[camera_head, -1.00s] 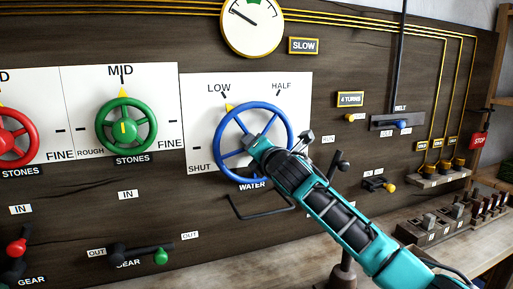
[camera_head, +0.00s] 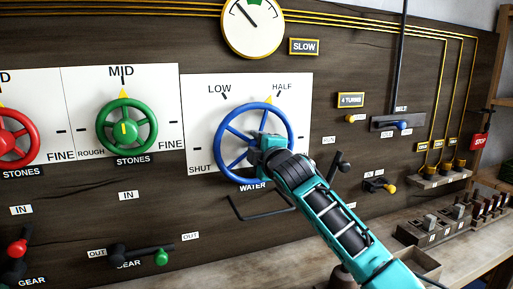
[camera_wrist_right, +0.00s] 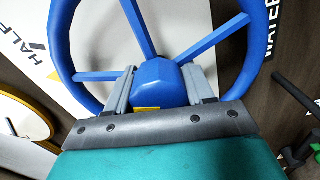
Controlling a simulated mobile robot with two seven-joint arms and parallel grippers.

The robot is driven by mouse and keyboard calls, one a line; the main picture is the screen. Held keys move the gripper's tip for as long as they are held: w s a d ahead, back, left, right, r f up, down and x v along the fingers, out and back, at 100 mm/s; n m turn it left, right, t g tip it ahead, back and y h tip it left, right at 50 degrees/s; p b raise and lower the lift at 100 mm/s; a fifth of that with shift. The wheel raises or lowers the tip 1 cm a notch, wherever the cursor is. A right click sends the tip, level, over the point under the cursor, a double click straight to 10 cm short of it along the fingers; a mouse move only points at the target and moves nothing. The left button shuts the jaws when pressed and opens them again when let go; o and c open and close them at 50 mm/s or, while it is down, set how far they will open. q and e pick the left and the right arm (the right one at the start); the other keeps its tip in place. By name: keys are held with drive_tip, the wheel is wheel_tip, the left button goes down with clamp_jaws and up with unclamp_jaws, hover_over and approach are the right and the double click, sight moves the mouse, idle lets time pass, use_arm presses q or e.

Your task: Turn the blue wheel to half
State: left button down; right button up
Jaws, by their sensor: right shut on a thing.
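The blue wheel (camera_head: 220,138) is mounted on a white WATER plate marked SHUT, LOW and HALF. Its yellow pointer (camera_head: 267,100) sits at the upper right of the rim, a little left of the HALF mark (camera_head: 282,87). My right gripper (camera_head: 262,145) is at the wheel's hub, its arm coming in from the lower right. In the right wrist view its two grey fingers (camera_wrist_right: 161,88) are shut on the blue hub (camera_wrist_right: 158,77), one on each side. My left gripper is not in view.
A green wheel (camera_head: 103,127) and a red wheel (camera_head: 25,140) are on plates to the left. A black bent handle (camera_head: 262,215) juts out below the blue wheel. Levers and a red STOP sign (camera_head: 480,141) are at the right. A round gauge (camera_head: 252,42) is above.

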drive_tip(key=shift+m, duration=1.1)
drive_tip(key=o, duration=1)
drive_tip(key=v, duration=1.3)
drive_tip(key=shift+b, duration=0.45)
